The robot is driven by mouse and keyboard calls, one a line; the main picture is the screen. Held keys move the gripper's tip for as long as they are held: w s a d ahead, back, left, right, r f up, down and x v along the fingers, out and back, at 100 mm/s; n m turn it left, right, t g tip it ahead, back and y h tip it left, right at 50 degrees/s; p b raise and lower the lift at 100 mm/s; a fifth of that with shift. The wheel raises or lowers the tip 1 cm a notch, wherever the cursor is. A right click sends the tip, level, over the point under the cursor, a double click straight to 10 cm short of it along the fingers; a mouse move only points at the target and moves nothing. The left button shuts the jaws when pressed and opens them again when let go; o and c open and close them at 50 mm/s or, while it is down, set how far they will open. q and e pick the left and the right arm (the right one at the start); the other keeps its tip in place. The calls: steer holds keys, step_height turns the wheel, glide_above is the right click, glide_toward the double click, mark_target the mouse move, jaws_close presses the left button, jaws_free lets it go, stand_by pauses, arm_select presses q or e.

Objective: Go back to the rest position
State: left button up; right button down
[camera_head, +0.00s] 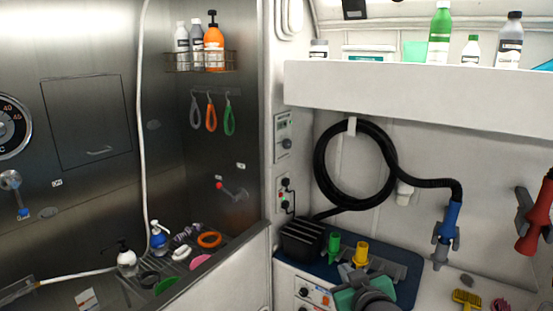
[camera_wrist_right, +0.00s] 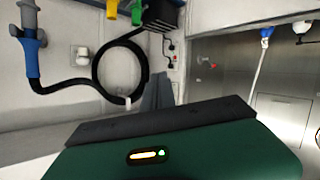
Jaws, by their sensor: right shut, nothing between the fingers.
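My right gripper (camera_head: 377,267) is at the bottom of the head view, right of centre, with its green and grey wrist below it. It is shut and holds nothing. It appears in front of the blue mat (camera_head: 318,262), close to a yellow nozzle (camera_head: 361,254) and a green nozzle (camera_head: 334,246); I cannot tell the exact gap. In the right wrist view its green body and dark grey jaw (camera_wrist_right: 165,122) fill the lower part, and that view is upside down. My left gripper is not in view.
A black hose (camera_head: 322,165) hangs coiled on the wall, ending at a blue handle (camera_head: 453,222). A red handle (camera_head: 536,220) is at the far right. A white shelf (camera_head: 400,88) with bottles juts out above. The steel wash bay (camera_head: 100,190) is at left.

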steer(key=s+d+f+m+g, duration=0.2)
steer(key=s+f+g, duration=0.3)
steer(key=s+f, duration=0.7)
steer(key=s+d+f+m+g+h, duration=0.1)
steer(key=s+f+g, duration=0.5)
steer(key=s+f, duration=0.6)
steer(key=shift+s+d+m, duration=0.4)
steer(key=shift+d+m, duration=0.05)
steer(key=shift+m, duration=0.05)
